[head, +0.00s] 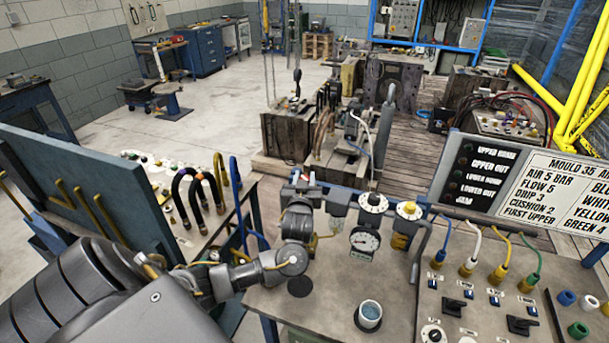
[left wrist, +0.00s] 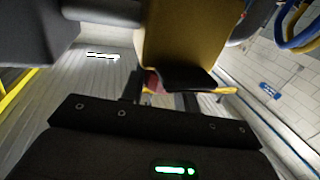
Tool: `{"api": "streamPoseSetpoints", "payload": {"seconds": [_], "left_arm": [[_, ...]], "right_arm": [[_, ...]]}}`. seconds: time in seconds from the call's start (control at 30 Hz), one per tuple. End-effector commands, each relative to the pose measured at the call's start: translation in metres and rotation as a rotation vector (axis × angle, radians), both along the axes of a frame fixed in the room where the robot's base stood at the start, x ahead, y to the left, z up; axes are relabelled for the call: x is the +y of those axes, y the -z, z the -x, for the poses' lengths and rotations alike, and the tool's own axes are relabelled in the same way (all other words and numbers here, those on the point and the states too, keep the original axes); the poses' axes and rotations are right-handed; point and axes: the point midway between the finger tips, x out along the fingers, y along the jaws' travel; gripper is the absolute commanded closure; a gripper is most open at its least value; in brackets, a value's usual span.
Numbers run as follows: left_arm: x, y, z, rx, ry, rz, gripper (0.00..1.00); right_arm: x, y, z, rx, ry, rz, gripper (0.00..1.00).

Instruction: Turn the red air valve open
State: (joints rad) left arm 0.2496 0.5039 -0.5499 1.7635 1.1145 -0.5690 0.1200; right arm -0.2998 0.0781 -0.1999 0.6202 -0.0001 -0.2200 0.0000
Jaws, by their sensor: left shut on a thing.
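My left gripper (head: 304,184) reaches to the pipe at the back of the grey bench, left of a white dial. It is shut on the red air valve, which the jaws mostly hide in the head view. In the left wrist view a small dark red part of the red air valve (left wrist: 153,83) shows between the dark fingers, beside a large yellow piece. The valve's handle angle cannot be made out. My right gripper is not in view.
A white round dial (head: 373,202), a yellow-centred dial (head: 409,209) and a pressure gauge (head: 365,240) stand just right of the gripper. Coloured hoses (head: 500,245) and black switches lie to the right.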

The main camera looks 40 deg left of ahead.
Motion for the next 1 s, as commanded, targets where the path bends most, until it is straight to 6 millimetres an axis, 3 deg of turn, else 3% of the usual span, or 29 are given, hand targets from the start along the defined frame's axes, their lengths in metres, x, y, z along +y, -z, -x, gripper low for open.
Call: {"api": "streamPoseSetpoints", "payload": {"seconds": [0.17,0.5,1.0], "left_arm": [[-0.0017,-0.0002,-0.0008,0.003,-0.165,0.006,0.92],[-0.0009,0.0013,-0.0008,0.001,-0.406,0.000,0.92],[0.0006,-0.0020,-0.0010,-0.003,-0.529,-0.007,0.92]], "right_arm": [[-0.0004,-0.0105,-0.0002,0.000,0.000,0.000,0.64],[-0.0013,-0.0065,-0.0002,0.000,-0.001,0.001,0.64],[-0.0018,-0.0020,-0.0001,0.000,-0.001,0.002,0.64]]}}
